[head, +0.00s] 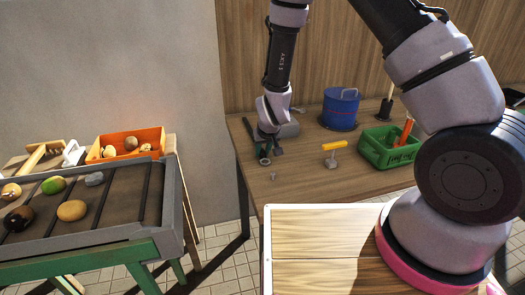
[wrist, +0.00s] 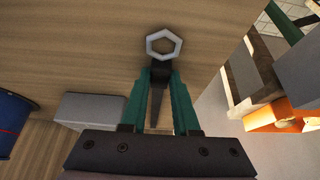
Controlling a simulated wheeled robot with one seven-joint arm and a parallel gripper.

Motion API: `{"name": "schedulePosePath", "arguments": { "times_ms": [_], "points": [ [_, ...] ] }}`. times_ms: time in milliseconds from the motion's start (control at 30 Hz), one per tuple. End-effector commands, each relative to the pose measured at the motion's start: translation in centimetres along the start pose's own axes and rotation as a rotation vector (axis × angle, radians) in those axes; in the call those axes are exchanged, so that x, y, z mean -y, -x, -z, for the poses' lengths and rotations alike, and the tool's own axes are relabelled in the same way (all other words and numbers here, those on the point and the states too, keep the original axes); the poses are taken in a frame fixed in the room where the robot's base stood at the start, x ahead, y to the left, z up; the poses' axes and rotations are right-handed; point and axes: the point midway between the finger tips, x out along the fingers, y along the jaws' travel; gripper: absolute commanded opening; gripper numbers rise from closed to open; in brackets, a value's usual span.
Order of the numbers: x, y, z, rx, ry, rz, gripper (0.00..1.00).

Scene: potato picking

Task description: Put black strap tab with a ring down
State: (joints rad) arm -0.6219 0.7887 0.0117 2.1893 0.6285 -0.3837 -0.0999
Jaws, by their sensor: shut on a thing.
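My gripper (wrist: 160,78) is shut on the black strap tab (wrist: 157,100), which lies between its two green fingers in the wrist view. The tab's pale six-sided ring (wrist: 164,32) sticks out past the fingertips, over the wooden table top. In the head view my gripper (head: 264,155) is low over the left part of the wooden table (head: 300,185). The tab is small and hard to make out there. I cannot tell whether it touches the table.
A grey box (wrist: 93,115) and a blue pot (head: 340,110) stand behind my gripper. A yellow-handled tool (head: 334,150) and green crate (head: 376,154) are to the right. A sorting table (head: 130,195) with potatoes and an orange crate (head: 152,137) stand left. The table's front middle is mostly clear.

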Motion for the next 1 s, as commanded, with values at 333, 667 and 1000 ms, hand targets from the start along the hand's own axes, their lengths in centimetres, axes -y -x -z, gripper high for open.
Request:
{"name": "schedulePosePath", "arguments": {
  "times_ms": [333,667,1000],
  "points": [
    [0.1,-0.2,-0.1,0.0,-0.001,0.001,0.33],
    [0.1,-0.2,-0.1,-0.001,0.0,0.001,0.59],
    [0.1,3.5,0.2,-0.004,0.001,0.003,0.59]
  ]
}}
